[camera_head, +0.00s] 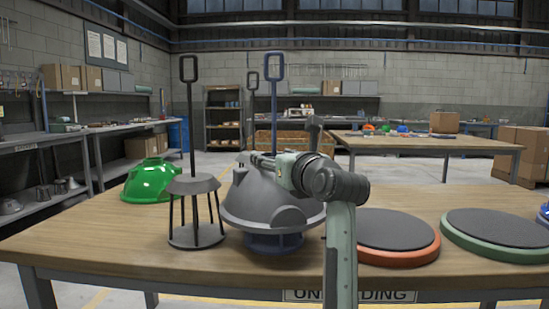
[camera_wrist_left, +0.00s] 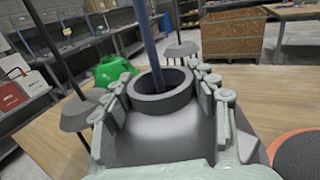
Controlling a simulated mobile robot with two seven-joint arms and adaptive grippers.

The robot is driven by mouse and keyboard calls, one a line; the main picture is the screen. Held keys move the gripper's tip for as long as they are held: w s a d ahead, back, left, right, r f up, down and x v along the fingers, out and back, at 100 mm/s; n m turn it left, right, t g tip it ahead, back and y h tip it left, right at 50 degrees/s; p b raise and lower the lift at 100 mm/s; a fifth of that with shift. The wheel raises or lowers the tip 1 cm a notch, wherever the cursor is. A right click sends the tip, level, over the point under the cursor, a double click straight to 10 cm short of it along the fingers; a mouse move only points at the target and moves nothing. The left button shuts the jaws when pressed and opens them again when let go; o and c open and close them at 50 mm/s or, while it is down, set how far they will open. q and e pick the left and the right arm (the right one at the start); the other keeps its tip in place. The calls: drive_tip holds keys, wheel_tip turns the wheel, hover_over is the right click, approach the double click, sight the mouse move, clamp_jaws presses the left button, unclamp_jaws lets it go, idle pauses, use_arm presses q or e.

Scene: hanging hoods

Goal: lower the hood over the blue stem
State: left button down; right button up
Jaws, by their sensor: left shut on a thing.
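The blue stem (camera_head: 274,105) rises upright from a blue slatted stand (camera_head: 272,243) on the table and ends in a rectangular loop. A grey hood (camera_head: 262,207) is around it, covering the top of the stand, with the stand's foot showing below its rim. In the left wrist view the stem (camera_wrist_left: 150,45) passes through the hood's open collar (camera_wrist_left: 160,100). My left gripper (camera_head: 256,162) is shut on the hood's collar, a finger on each side. I cannot tell whether the hood rests on the stand. My right gripper is out of view.
A black-stemmed dark stand (camera_head: 194,212) is close to the hood's left. A green hood (camera_head: 152,182) lies behind it, and another dark stem (camera_head: 252,110) rises behind. Round pads with orange (camera_head: 398,258) and green (camera_head: 500,254) rims lie to the right.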

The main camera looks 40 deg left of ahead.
use_arm(q)
drive_tip(key=shift+f+b, duration=0.35)
drive_tip(key=shift+f, duration=0.05)
idle(0.5)
drive_tip(key=c, duration=0.5)
unclamp_jaws()
drive_tip(key=shift+o, duration=0.4)
drive_tip(key=shift+f, duration=0.1)
drive_tip(key=v, duration=1.2)
drive_tip(key=shift+d, duration=0.1)
